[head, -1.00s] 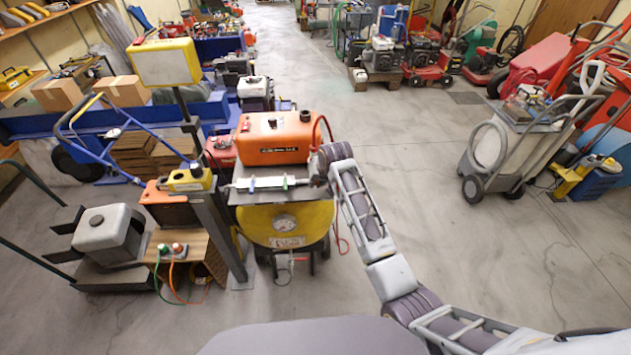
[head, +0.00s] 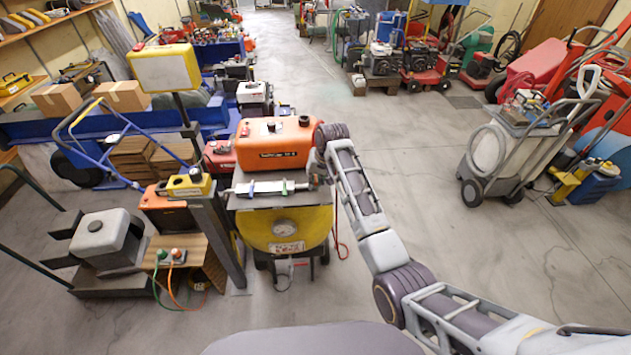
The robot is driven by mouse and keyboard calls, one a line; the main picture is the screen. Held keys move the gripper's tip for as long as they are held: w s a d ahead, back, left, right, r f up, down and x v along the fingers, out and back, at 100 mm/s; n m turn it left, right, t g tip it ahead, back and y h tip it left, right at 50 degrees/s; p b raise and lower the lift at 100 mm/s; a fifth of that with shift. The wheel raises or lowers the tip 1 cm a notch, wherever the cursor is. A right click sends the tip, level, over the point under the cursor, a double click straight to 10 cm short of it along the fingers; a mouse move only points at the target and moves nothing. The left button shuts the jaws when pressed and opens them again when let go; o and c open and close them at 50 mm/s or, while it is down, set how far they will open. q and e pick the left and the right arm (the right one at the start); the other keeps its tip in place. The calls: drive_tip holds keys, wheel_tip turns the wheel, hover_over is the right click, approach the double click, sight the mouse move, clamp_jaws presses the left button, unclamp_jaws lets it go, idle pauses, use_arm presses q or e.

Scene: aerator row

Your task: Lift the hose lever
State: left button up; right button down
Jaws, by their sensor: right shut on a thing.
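The machine has an orange tank (head: 268,147), a yellow drum (head: 300,232) with a round gauge, and a silver bar (head: 268,188) with blue and green clips across its front. My right gripper (head: 314,178) is at the right end of this bar, beside the tank. It is small and partly hidden by my wrist. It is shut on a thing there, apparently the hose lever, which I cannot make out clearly. A red hose (head: 340,242) hangs at the machine's right side. My left gripper is not in view.
A post with a yellow-framed panel (head: 163,68) stands close on the left, with a yellow box (head: 189,184) and a wooden stand (head: 170,252). A grey cart (head: 500,155) stands at the right. The floor between is clear.

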drive_tip(key=c, duration=1.5)
unclamp_jaws()
drive_tip(key=shift+o, duration=0.2)
drive_tip(key=v, duration=1.2)
